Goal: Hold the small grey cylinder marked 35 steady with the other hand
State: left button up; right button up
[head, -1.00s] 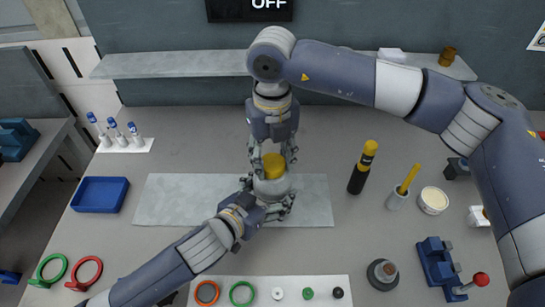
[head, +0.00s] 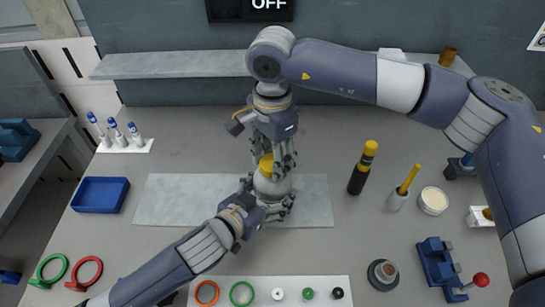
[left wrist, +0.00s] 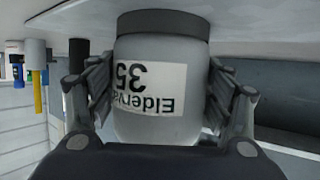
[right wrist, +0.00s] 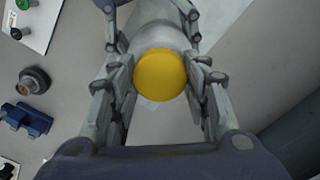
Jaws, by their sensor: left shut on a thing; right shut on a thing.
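The small grey cylinder (head: 266,187) stands on the pale mat (head: 170,200). In the left wrist view its label with "35" (left wrist: 148,88) appears upside down. My left gripper (head: 268,198) is shut on its grey body from the front, with fingers on both sides (left wrist: 160,100). A yellow cap (right wrist: 160,75) sits on top of the cylinder. My right gripper (head: 275,160) comes down from above and is shut on the yellow cap, its fingers on either side in the right wrist view. The fingers partly hide the cap and cylinder in the head view.
A black and yellow cylinder (head: 362,168), a small cup with a yellow stick (head: 402,190) and a white tub (head: 433,201) stand to the right. A blue tray (head: 100,195) lies left. Coloured rings and knobs line a white strip (head: 330,283) in front.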

jog(key=n, duration=0.5)
jog(key=shift+n, duration=0.4)
jog(key=n, duration=1)
jog(key=shift+d+n, duration=0.1)
jog(key=shift+n, duration=0.3)
jog(key=n, duration=0.6)
jog(key=shift+r, duration=0.1)
jog(key=o, duration=1.2)
jog(key=shift+c, duration=0.2)
